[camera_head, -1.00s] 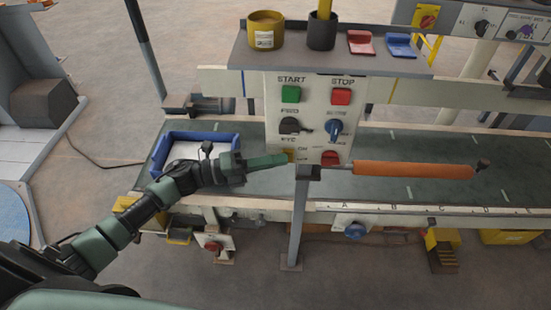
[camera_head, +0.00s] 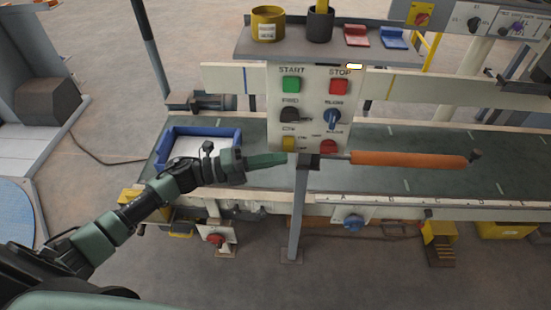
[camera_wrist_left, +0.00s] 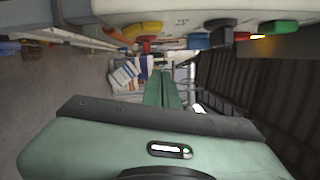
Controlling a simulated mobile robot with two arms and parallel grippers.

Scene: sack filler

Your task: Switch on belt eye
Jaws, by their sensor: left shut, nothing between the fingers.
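The white control panel (camera_head: 312,105) has a yellow switch (camera_head: 288,144) at its lower left, under a small label I cannot read surely. The yellow switch also shows in the left wrist view (camera_wrist_left: 143,28). My left gripper (camera_head: 284,158) is shut and empty, its tips just below the yellow switch and apparently apart from it. The closed fingers also show in the wrist view (camera_wrist_left: 165,78). My right gripper is in neither view.
The panel also carries a green START button (camera_head: 291,84), a red STOP button (camera_head: 339,87), a black knob (camera_head: 290,115), a blue knob (camera_head: 332,119) and a red control (camera_head: 328,147). An orange roller handle (camera_head: 410,159) extends right. A blue tray (camera_head: 234,134) lies behind my arm.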

